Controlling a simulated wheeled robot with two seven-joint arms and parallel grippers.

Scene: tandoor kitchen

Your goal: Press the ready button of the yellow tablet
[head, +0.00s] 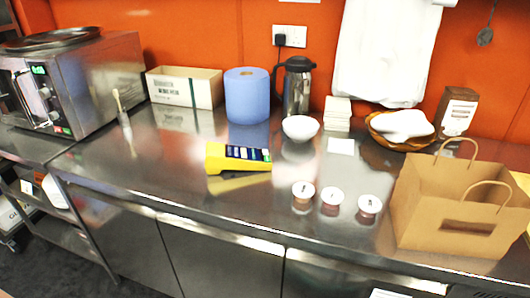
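The yellow tablet (215,158) lies on the steel counter left of the middle in the head view. It is a wedge-like yellow body with a dark screen that carries several light and coloured patches. The patches are too small to tell which one is the ready button. Nothing covers the tablet. Neither of my grippers is in the head view.
The steel counter (150,185) is clear in front of the tablet. A blue roll (247,96), a white bowl (300,128) and a flask (298,88) stand behind. Three lidded cups (330,197) and a paper bag (450,205) are right, a microwave (105,75) left.

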